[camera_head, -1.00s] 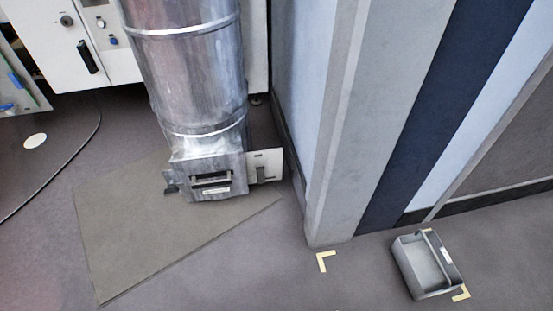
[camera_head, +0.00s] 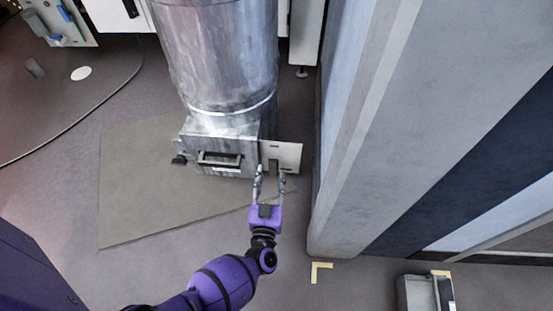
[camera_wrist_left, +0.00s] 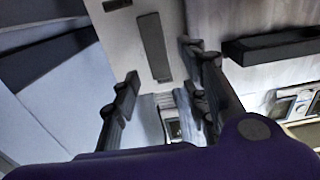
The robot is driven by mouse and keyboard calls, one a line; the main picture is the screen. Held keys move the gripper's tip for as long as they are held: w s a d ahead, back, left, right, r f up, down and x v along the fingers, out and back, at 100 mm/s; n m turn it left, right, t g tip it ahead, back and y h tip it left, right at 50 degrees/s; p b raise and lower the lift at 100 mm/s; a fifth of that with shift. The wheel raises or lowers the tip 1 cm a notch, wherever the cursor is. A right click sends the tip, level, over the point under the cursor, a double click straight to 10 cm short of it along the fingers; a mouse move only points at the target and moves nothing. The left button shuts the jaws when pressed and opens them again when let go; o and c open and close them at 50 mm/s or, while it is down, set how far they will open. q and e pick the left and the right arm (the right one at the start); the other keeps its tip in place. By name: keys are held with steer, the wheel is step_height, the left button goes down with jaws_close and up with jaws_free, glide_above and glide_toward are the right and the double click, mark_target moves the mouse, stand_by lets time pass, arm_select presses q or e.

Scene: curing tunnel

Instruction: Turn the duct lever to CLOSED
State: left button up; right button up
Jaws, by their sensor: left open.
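The duct lever shows as a grey bar (camera_head: 274,165) on a pale plate (camera_head: 288,155) at the right side of the metal box under the duct (camera_head: 225,85). In the left wrist view the grey bar (camera_wrist_left: 153,47) lies along the plate, beyond the fingers. My left gripper (camera_head: 270,176) is open, with one finger on each side of the bar in the picture; the fingers also show in the left wrist view (camera_wrist_left: 160,78). I cannot tell whether they touch the bar. Markings on the plate are too small to read. My right gripper is not in view.
The box has a dark front handle (camera_head: 220,158) and a dark knob (camera_head: 180,160) on its left. A flat mat (camera_head: 135,205) lies under it. A striped wall (camera_head: 385,120) stands close on the right. A grey bin (camera_head: 415,291) sits on the floor at lower right.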

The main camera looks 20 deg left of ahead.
mark_target(273, 165)
arm_select(q)
steer(key=b+x, duration=0.2)
steer(key=x, duration=0.4)
steer(key=shift+d, duration=0.1)
steer(key=shift+s, duration=0.1)
jaws_close()
